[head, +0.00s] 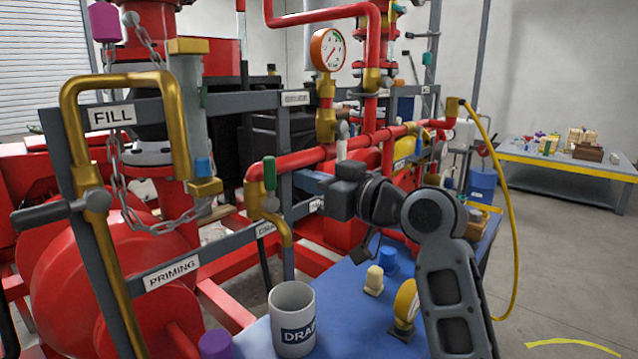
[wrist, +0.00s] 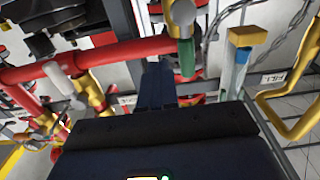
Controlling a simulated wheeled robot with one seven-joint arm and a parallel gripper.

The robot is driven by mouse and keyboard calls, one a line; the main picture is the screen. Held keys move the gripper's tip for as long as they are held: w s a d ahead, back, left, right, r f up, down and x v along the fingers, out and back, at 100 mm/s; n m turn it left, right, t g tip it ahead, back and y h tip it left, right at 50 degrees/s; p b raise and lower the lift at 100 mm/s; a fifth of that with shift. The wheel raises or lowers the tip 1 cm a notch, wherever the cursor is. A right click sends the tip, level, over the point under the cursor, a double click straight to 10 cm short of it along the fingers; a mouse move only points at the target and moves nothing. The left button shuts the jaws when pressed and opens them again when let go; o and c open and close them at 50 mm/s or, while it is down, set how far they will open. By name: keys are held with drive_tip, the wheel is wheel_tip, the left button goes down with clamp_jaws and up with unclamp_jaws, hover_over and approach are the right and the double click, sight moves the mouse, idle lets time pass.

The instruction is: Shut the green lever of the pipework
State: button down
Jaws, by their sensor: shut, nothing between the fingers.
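The green lever (head: 269,173) stands upright on a brass valve (head: 262,203) at the left end of a red pipe in the head view. In the wrist view, where the scene appears upside down, the green lever (wrist: 187,57) hangs down from the valve, just right of my fingers. My gripper (head: 328,186) is to the right of the lever in the head view, apart from it. Its fingers (wrist: 157,80) are together and empty in the wrist view.
A white-handled valve (head: 342,143) sits on the red pipe above my gripper. A brass pipe (head: 72,110) with a grey lever stands left. Below are a DRAIN mug (head: 292,310) and small items on a blue bench (head: 345,320). A pressure gauge (head: 328,49) is above.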

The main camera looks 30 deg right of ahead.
drive_tip(key=w+a, duration=0.2)
drive_tip(key=w, duration=0.1)
drive_tip(key=w+r+p, duration=0.1)
drive_tip(key=shift+w+a, duration=0.2)
drive_tip(key=shift+a, duration=0.2)
drive_tip(key=shift+s+a+r+p, duration=0.15)
drive_tip(key=shift+s+a+p, duration=0.1)
drive_tip(key=shift+a+p, duration=0.4)
drive_tip(key=shift+s+a, duration=0.25)
drive_tip(key=shift+a, duration=0.65)
drive_tip(key=shift+s+a+f, duration=0.25)
drive_tip(key=shift+a+f, duration=0.05)
drive_tip(key=shift+a, duration=0.4)
approach(267, 174)
drive_tip(key=shift+s+a+f, duration=0.15)
drive_tip(key=shift+a+f, duration=0.2)
drive_tip(key=shift+a, duration=0.35)
drive_tip(key=shift+s+a+f, duration=0.2)
drive_tip(key=shift+a+f, duration=0.1)
drive_tip(key=shift+a, duration=0.45)
drive_tip(key=shift+s+a+f, duration=0.15)
drive_tip(key=shift+a+f, duration=0.2)
drive_tip(key=shift+a, duration=0.35)
